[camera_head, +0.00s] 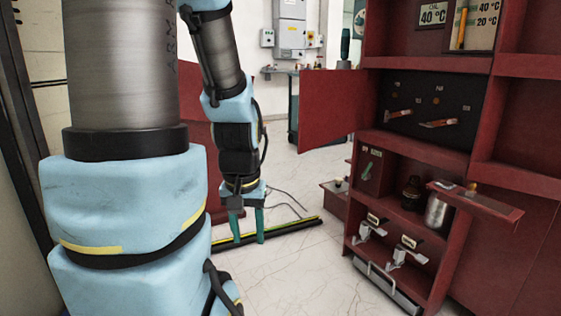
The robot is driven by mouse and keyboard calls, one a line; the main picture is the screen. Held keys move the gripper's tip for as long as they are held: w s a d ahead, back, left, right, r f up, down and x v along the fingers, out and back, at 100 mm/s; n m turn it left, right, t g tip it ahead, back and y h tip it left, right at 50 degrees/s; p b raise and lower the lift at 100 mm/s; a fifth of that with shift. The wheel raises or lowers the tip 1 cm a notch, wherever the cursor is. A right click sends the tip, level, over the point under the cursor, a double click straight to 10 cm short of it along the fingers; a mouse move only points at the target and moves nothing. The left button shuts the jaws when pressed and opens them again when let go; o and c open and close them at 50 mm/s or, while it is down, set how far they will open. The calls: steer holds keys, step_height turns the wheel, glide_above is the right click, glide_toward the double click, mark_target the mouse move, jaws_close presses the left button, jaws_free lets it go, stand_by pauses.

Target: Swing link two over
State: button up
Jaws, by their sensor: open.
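A black panel (428,103) is set in the red cabinet at the right, behind an open red door. Two small copper-coloured links show on it: a left one (398,114) and a right one (438,123). Both lie close to level, with small round studs near them. The labels are too small to read, so I cannot tell which is link two. My gripper (248,240) hangs at centre left with its two teal fingers pointing down. It is open and empty, well to the left of the panel and apart from it.
The open red door (325,105) stands between my arm and the panel. Lower shelves hold a dark bottle (412,193), a metal canister (438,212) and two grey handles. A red tray (474,199) juts out.

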step_height(320, 180, up, 31)
steer(key=p, duration=2.9)
steer(key=shift+w+f, duration=0.15)
steer(key=shift+o, duration=0.4)
